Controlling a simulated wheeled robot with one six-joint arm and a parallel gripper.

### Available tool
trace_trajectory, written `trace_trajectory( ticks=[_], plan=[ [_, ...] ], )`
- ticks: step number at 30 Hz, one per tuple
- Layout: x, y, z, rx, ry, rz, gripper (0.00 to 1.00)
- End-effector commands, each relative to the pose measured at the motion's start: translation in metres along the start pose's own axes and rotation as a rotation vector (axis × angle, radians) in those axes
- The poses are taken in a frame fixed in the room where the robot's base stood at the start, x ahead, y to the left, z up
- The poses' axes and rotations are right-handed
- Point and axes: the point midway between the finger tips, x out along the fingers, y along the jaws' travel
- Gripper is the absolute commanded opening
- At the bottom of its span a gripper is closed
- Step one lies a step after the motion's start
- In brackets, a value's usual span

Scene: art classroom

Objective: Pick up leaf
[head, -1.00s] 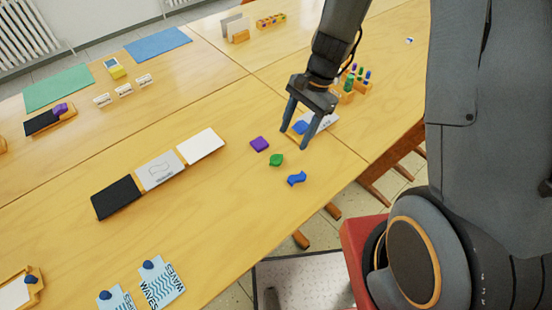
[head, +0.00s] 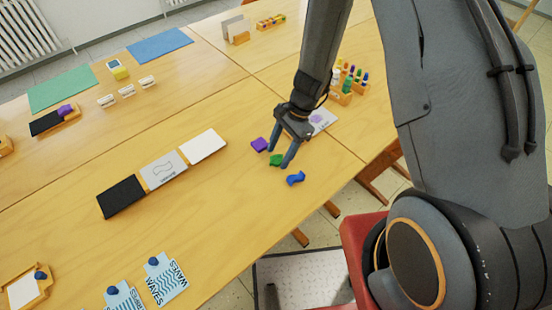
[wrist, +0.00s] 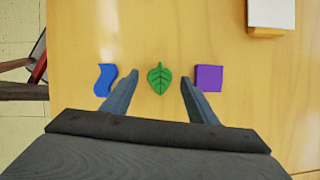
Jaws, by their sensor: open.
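The green leaf (wrist: 160,78) lies on the table in the wrist view, between and just beyond the tips of my open gripper (wrist: 159,80). In the head view the leaf (head: 276,160) is partly hidden by my gripper (head: 280,158), whose fingers point down over it. A blue wavy piece (wrist: 105,80) lies to the left of the leaf and a purple square (wrist: 209,78) to its right in the wrist view. Nothing is held. I cannot tell the exact height of the fingertips above the table.
A row of black, grey and white tiles (head: 163,170) lies left of the pieces. A white card (head: 322,120) and a wooden holder with coloured pegs (head: 341,97) stand behind my gripper. The table's near edge is to the right of the blue piece.

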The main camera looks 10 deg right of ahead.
Motion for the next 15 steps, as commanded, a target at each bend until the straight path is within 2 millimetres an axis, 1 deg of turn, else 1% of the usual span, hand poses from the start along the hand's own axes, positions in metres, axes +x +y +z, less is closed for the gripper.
trace_trajectory(
  ticks=[4, 10, 11, 15],
  plan=[
    [0.0069, 0.0005, 0.0001, 0.001, 0.0, 0.001, 0.54],
    [0.0075, 0.0002, -0.0002, 0.0, 0.0, 0.0, 0.54],
    [0.0074, 0.0002, -0.0002, 0.0, 0.0, 0.0, 0.52],
    [0.0073, 0.0002, -0.0002, 0.0, 0.0, 0.0, 0.28]
  ],
)
